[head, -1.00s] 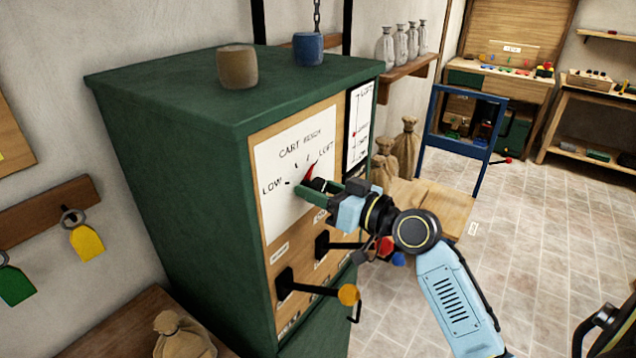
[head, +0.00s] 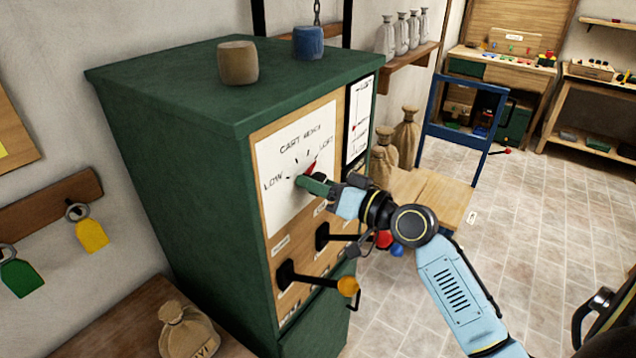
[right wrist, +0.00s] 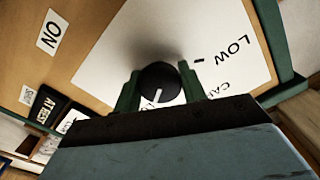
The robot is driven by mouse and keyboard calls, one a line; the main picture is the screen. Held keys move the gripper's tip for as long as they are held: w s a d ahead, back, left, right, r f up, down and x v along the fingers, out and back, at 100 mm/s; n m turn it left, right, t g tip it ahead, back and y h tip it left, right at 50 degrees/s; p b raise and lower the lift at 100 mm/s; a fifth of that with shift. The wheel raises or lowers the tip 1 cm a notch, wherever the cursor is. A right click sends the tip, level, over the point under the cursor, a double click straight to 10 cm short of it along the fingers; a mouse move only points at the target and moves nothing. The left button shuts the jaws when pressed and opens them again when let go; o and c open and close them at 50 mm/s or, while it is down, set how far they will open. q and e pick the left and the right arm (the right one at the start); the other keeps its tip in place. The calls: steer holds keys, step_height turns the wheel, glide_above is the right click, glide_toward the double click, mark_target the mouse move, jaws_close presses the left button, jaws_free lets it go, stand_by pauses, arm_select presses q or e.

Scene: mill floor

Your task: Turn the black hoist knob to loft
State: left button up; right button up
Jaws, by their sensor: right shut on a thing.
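The black hoist knob (right wrist: 157,80) sits on the white dial plate (head: 277,195) of the green cabinet. In the right wrist view it is between the two green fingers of my right gripper (right wrist: 158,90), which is shut on it. A white line shows on the knob's face. In the head view my right gripper (head: 318,187) reaches the dial from the right and hides most of the knob. A red pointer (head: 310,168) shows just above the fingers, on the side of the LOFT label (head: 327,144); LOW is at the left. My left gripper is not in view.
Two small pots, one brown (head: 238,62) and one blue (head: 308,43), stand on the cabinet top (head: 190,90). Sacks and a blue frame (head: 462,132) stand behind my right arm.

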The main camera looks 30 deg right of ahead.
steer(key=o, duration=1)
steer(key=shift+c, duration=0.2)
steer(key=b+v, duration=0.4)
steer(key=v, duration=0.9)
steer(key=shift+s+b, duration=0.2)
steer(key=shift+b, duration=0.15)
steer(key=shift+d, duration=0.15)
